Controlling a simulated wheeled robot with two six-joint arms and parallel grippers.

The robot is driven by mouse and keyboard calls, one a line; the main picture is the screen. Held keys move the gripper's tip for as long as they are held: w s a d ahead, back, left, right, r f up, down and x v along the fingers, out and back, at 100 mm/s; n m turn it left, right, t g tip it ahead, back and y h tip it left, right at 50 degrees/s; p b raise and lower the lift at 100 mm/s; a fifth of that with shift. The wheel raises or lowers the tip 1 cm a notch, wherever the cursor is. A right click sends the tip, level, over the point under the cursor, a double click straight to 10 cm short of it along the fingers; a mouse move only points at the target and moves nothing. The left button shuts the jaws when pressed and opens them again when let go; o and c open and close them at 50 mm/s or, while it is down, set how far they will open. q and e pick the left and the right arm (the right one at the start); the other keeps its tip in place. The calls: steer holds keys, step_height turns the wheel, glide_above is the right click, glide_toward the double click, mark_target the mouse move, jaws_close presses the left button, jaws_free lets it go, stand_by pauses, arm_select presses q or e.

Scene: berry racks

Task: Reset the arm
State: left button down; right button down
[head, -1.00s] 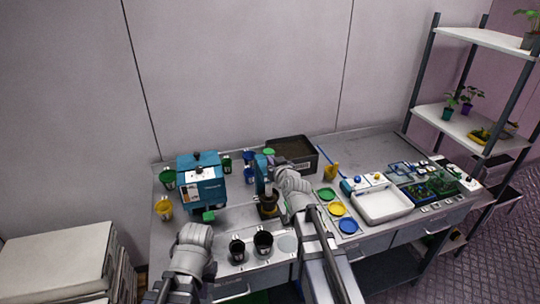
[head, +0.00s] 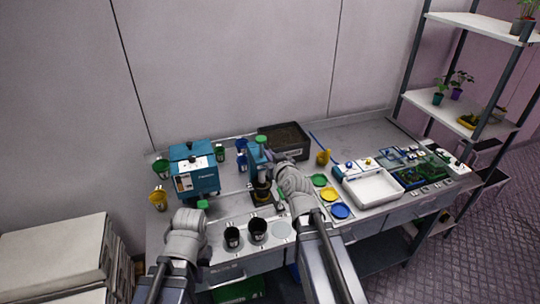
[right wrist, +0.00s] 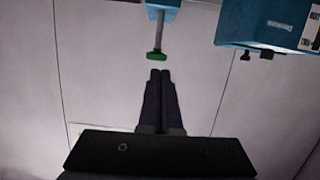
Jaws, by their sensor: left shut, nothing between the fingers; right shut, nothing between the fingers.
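My left arm (head: 185,240) reaches up over the front left of the bench. Its gripper fingers cannot be made out behind the grey wrist. My right arm (head: 293,180) reaches over the middle of the bench, its wrist beside a teal stand device (head: 257,155). In the right wrist view my right gripper (right wrist: 160,73) is shut and empty. Its tips appear just below a green knob (right wrist: 156,57) on a rod, with a small gap in the picture. A teal box machine (right wrist: 268,24) shows at upper right there.
Two black cups (head: 232,237) (head: 257,229) stand near the front edge. Green, yellow and blue discs (head: 340,211), a white tray (head: 374,189) and a dark soil bin (head: 285,140) lie to the right and behind. A shelf rack (head: 467,118) stands at right, stacked white boxes (head: 52,250) at left.

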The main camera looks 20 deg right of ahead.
steer(key=s+a+f+n+g+y+b, duration=0.1)
steer(key=s+a+f+n+g+b, duration=0.1)
steer(key=s+a+f+g, duration=0.45)
steer(key=s+a+f+n+g+y+b, duration=0.15)
steer(key=s+a+f, duration=0.25)
steer(key=a+f, duration=0.5)
steer(key=s+f+g+h, duration=0.2)
steer(key=s+f+g, duration=0.1)
steer(key=s, duration=0.4)
steer(key=s+f+g+h+b, duration=0.1)
steer(key=s+f+g+h, duration=0.1)
steer(key=s, duration=0.5)
steer(key=f+g, duration=0.1)
steer(key=g, duration=0.1)
steer(key=shift+s+a+g, duration=0.15)
steer(key=shift+a+g, duration=0.15)
steer(key=shift+a, duration=0.05)
